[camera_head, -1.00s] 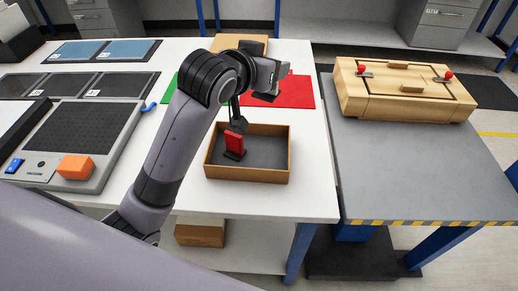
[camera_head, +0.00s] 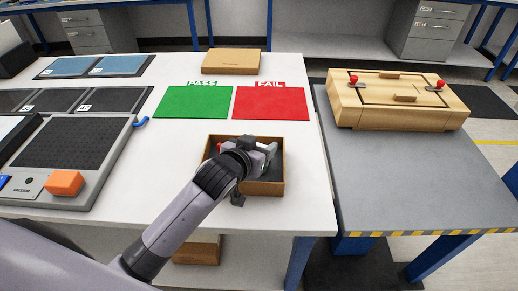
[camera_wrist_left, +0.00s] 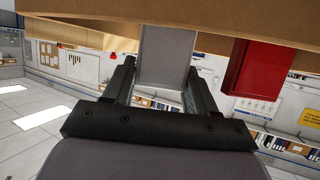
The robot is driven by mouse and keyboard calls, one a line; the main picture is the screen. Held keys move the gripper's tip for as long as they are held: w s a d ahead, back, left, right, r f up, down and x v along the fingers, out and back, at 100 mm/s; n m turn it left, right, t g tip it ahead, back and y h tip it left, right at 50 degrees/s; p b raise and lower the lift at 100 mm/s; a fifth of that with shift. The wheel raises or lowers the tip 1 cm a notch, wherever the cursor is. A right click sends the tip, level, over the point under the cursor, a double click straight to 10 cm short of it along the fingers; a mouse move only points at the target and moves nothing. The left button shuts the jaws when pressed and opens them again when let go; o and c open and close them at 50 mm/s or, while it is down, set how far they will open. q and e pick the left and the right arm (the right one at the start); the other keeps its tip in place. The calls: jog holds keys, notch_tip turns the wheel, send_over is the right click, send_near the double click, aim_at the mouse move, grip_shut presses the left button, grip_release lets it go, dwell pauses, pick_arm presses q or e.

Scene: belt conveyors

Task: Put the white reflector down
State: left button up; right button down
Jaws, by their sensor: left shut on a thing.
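My left gripper (camera_head: 267,150) is over the open brown tray (camera_head: 268,189). In the left wrist view the gripper (camera_wrist_left: 157,85) is shut on a pale grey-white flat piece, the white reflector (camera_wrist_left: 166,52). Its far end reaches the brown tray wall (camera_wrist_left: 90,30); I cannot tell whether it rests on the tray floor. In the head view the arm and gripper hide most of the reflector. A red reflector (camera_wrist_left: 262,68) stands beside it in the wrist view, apart from the fingers. My right gripper is not in view.
Behind the tray lie a green PASS mat (camera_head: 193,103) and a red FAIL mat (camera_head: 271,104), both empty. A cardboard box (camera_head: 231,62) is at the back. A wooden case (camera_head: 398,103) sits on the grey table (camera_head: 420,185). A test device (camera_head: 75,145) is left.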

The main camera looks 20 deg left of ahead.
pick_arm(q)
jog(key=shift+f, duration=0.45)
jog(key=shift+f, duration=0.1)
jog(key=o, duration=0.8)
jog(key=shift+c, duration=0.2)
jog(key=v, duration=1.2)
